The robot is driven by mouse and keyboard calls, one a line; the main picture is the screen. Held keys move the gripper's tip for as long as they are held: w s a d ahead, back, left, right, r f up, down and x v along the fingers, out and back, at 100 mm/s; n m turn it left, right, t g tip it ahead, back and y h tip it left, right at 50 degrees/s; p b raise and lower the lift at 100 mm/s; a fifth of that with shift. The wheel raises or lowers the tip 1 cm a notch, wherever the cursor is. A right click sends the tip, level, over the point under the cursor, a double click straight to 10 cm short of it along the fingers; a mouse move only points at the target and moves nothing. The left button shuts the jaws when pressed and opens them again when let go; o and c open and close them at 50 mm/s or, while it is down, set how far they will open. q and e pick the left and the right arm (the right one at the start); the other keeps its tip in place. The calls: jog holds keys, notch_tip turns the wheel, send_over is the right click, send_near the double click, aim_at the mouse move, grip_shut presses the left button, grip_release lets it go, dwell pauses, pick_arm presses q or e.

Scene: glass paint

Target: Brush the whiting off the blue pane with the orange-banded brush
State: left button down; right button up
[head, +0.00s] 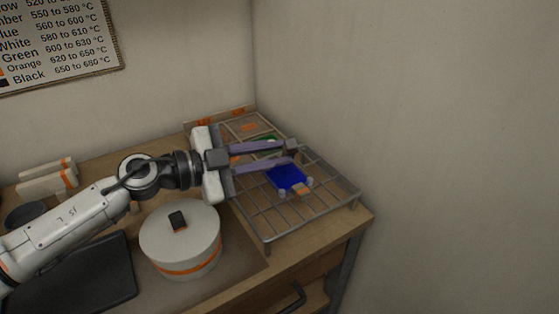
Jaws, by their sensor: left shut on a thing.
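The blue pane (286,178) lies on the wire rack (333,200), toward its right-hand part. No whiting can be made out on it at this size. My left gripper (290,152) reaches in from the left over the rack, its two long fingers just behind and above the pane. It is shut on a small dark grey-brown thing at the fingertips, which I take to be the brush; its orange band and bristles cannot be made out. I cannot tell whether it touches the pane. My right gripper is not in view.
A green pane (267,139) lies farther back, partly behind the fingers. A small orange-marked piece (301,189) sits at the blue pane's front edge. A white lidded pot (180,240) stands left of the rack, near a dark slab (85,275). Walls close off the back and right.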

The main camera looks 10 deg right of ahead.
pick_arm(q)
jog(key=shift+w+a, duration=0.1)
jog(key=shift+w, duration=0.3)
jog(key=shift+s+d+r+p, duration=0.15)
jog(key=shift+s+p, duration=0.2)
jog(key=shift+p, duration=0.25)
jog(key=shift+s+d+r+p, duration=0.1)
jog(key=shift+s+p, duration=0.25)
jog(key=shift+p, duration=0.2)
jog(key=shift+s+f, duration=0.25)
jog(key=shift+s+d+f, duration=0.1)
jog(key=shift+s+d, duration=0.15)
jog(key=shift+s, duration=0.45)
jog(key=shift+s+d+r, duration=0.1)
jog(key=shift+s+d, duration=0.2)
jog(key=shift+s, duration=0.4)
jog(key=shift+s+d+f, duration=0.1)
jog(key=shift+s+d, duration=0.15)
jog(key=shift+s, duration=0.45)
jog(key=shift+r, duration=2.6)
notch_tip(320, 180, up, 11)
